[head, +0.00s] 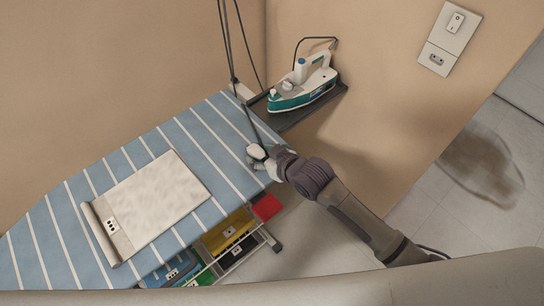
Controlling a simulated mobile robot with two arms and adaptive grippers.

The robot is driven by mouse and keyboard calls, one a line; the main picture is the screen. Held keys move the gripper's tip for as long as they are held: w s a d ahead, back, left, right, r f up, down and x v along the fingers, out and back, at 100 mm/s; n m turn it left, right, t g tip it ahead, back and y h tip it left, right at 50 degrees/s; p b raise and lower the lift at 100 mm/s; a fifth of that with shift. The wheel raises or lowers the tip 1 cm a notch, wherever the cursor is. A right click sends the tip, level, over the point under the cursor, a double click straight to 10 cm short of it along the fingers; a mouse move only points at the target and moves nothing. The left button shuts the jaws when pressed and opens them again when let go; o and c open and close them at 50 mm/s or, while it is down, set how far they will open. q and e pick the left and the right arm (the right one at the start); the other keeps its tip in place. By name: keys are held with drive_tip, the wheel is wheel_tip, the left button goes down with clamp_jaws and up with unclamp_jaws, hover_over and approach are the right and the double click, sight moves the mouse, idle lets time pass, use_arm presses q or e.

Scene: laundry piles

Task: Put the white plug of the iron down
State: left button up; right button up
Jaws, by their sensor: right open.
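The iron (302,84), white and teal, rests on a dark shelf at the far end of the ironing board. A dark cord (248,118) runs down across the board's far end to my right gripper. My right gripper (254,158) is open at the board's right edge, low over the striped cover. A small pale piece shows by its fingers; I cannot tell whether it is the white plug or part of the gripper. The plug is not clearly visible. My left gripper is not in view.
The blue striped ironing board (75,217) bears a folded beige cloth (152,202). Coloured bins, including a red one (267,207), stand beneath it. A wall socket plate (437,59) is at upper right. A dark stain (482,165) marks the floor. The board's far half is mostly clear.

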drive_tip(key=v, duration=1.2)
drive_tip(key=shift+r+b, duration=0.3)
drive_tip(key=shift+b, duration=0.05)
drive_tip(key=s+d+f+m+g+h, duration=0.3)
drive_tip(key=s+d+f, duration=0.1)
drive_tip(key=s+d, duration=0.4)
drive_tip(key=s+d+f+m+g+h, duration=0.2)
drive_tip(key=s+d+f+g+h, duration=0.3)
drive_tip(key=s, duration=0.6)
wheel_tip(320, 180, down, 23)
drive_tip(key=t+y, duration=0.1)
drive_tip(key=s+d+f, duration=0.1)
drive_tip(key=s+f, duration=0.7)
drive_tip(key=f, duration=0.1)
drive_tip(key=s+d+f+g, duration=0.1)
drive_tip(key=s+d+f, duration=0.1)
drive_tip(key=s+f, duration=0.7)
drive_tip(key=shift+d, duration=0.25)
